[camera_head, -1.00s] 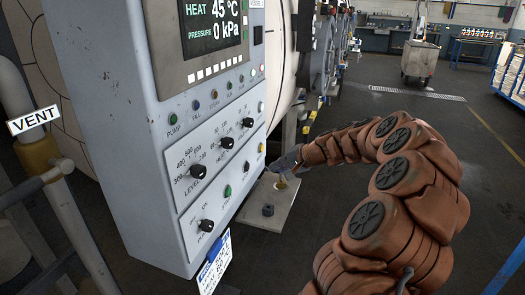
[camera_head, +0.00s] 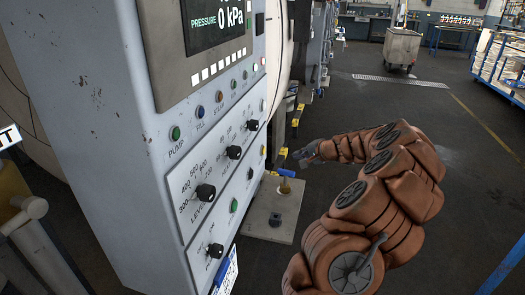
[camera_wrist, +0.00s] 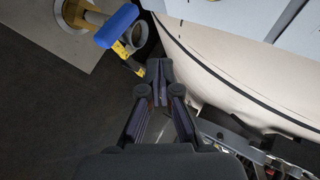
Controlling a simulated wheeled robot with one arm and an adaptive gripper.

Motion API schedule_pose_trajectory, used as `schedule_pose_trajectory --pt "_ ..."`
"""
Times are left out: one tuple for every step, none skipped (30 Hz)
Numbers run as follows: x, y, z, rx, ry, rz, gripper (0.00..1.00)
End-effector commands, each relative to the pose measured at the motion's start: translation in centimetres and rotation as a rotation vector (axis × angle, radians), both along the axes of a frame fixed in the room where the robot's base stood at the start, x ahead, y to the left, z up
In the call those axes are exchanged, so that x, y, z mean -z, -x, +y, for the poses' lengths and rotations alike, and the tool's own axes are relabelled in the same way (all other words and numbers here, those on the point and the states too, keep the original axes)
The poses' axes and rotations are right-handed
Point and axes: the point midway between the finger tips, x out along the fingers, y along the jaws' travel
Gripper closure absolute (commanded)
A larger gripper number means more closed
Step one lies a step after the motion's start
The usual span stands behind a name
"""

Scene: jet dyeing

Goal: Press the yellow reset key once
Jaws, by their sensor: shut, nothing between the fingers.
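The yellow key (camera_head: 263,150) is a small spot at the right end of the lower row on the grey control panel (camera_head: 215,160), in the head view. My gripper (camera_head: 299,155) is to the right of the panel's edge, apart from the key, with clear space between them. In the wrist view my gripper (camera_wrist: 160,70) has its fingers together at the tips with nothing between them. The yellow key cannot be made out in the wrist view.
A blue-handled valve (camera_head: 286,173) stands on a base plate (camera_head: 268,222) below my gripper; its blue handle (camera_wrist: 117,25) shows at the wrist view's upper left. Several knobs and coloured buttons share the panel. Dark floor is open to the right; a cart (camera_head: 402,46) stands far back.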

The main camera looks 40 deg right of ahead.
Motion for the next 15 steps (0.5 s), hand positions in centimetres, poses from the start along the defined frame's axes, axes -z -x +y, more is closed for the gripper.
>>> schedule_pose_trajectory --pt "0.0 -0.1 0.1 -0.001 -0.001 0.000 1.00" --pt "0.0 -0.2 0.1 -0.001 -0.001 0.000 1.00" --pt "0.0 -0.3 0.3 -0.002 -0.001 0.000 1.00" --pt "0.0 -0.5 0.4 -0.003 -0.002 -0.001 1.00" --pt "0.0 -0.7 0.6 -0.003 -0.002 -0.001 1.00" --pt "0.0 -1.0 0.8 -0.004 -0.001 0.000 1.00" --pt "0.0 -1.3 1.0 -0.005 -0.002 0.001 1.00" --pt "0.0 -1.5 1.2 -0.005 -0.001 0.001 1.00" --pt "0.0 -1.9 1.5 -0.005 -0.001 0.002 1.00" --pt "0.0 -2.2 1.7 -0.004 0.000 0.000 1.00" --pt "0.0 -2.5 1.9 -0.005 0.000 0.000 1.00" --pt "0.0 -2.9 2.2 -0.005 0.001 0.001 1.00" --pt "0.0 -3.2 2.4 -0.006 0.001 0.002 1.00" --pt "0.0 -3.6 2.7 -0.007 0.000 0.002 1.00" --pt "-0.1 -4.0 3.0 -0.009 0.000 0.001 1.00"
